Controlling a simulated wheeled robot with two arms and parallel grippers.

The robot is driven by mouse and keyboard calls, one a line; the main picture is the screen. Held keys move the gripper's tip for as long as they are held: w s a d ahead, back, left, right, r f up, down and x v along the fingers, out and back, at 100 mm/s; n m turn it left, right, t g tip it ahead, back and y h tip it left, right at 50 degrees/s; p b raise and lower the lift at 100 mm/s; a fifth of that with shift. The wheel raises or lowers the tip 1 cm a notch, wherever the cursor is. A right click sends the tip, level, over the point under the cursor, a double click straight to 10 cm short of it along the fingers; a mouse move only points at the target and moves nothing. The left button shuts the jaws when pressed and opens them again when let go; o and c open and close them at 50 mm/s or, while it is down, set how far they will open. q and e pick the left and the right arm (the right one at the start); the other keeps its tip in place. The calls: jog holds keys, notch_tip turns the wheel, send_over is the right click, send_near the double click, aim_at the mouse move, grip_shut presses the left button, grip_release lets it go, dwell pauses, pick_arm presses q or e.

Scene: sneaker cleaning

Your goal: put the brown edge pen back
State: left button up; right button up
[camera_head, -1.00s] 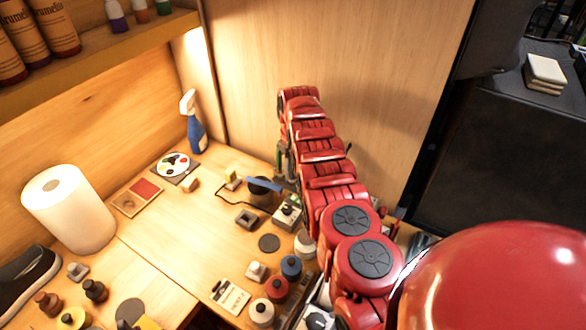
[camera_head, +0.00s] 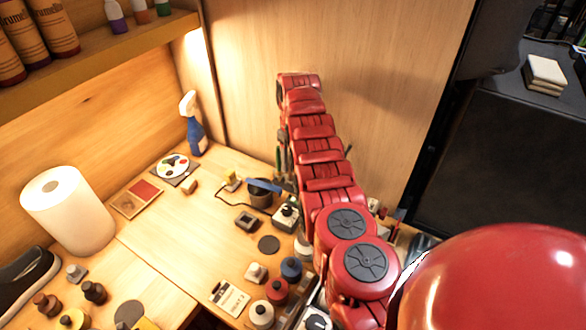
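I cannot make out the brown edge pen. My red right arm rises from the lower right over the right side of the bench, and its far end is high by the back panel. Thin dark and green upright shapes (camera_head: 282,157) show at the arm's left edge, too small to name. A few thin pen-like sticks (camera_head: 380,211) stand just right of the arm, partly hidden. My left gripper is out of view.
A dark cup (camera_head: 261,196) with a blue strip across it stands left of the arm. Round pots, including a blue one (camera_head: 291,268) and a red one (camera_head: 277,290), stand at the front. A spray bottle (camera_head: 194,128) and paper roll (camera_head: 66,211) are left.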

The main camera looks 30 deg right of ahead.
notch_tip(320, 180, up, 8)
jog(key=shift+f+b, duration=0.2)
jog(key=shift+b, duration=0.35)
